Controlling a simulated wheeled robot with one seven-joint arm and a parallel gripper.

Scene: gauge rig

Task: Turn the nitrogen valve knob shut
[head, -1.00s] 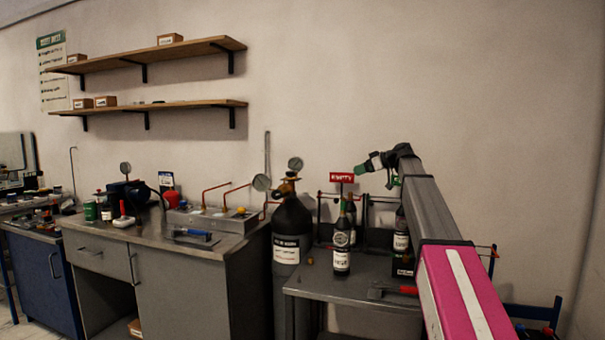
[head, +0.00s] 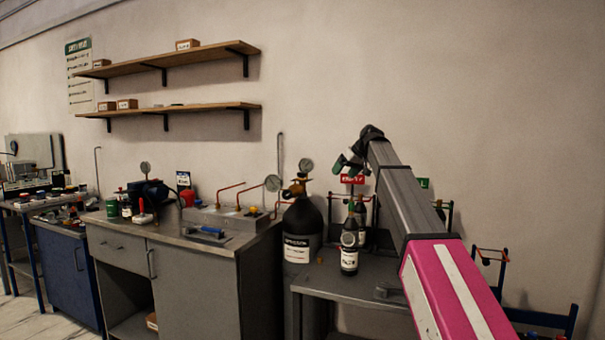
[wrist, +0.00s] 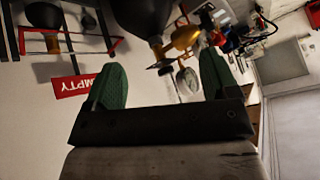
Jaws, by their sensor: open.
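A black gas cylinder (head: 301,228) with a white label stands between the grey cabinet and the side table; its print is too small to read surely. A brass valve and regulator (head: 295,189) with round gauges sits on its top. In the wrist view the brass valve (wrist: 186,37) hangs beyond the fingers, next to the dark cylinder (wrist: 140,12). I cannot make out the knob separately. My gripper (head: 346,163) is open and empty, with green finger pads, in the air right of the regulator. In the wrist view my gripper (wrist: 160,68) touches nothing.
A red EMPTY sign (head: 352,179) stands close below my gripper, and also shows in the wrist view (wrist: 72,86). Dark bottles (head: 349,252) stand on the side table (head: 335,282). Copper pipes (head: 229,187) rise left of the cylinder.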

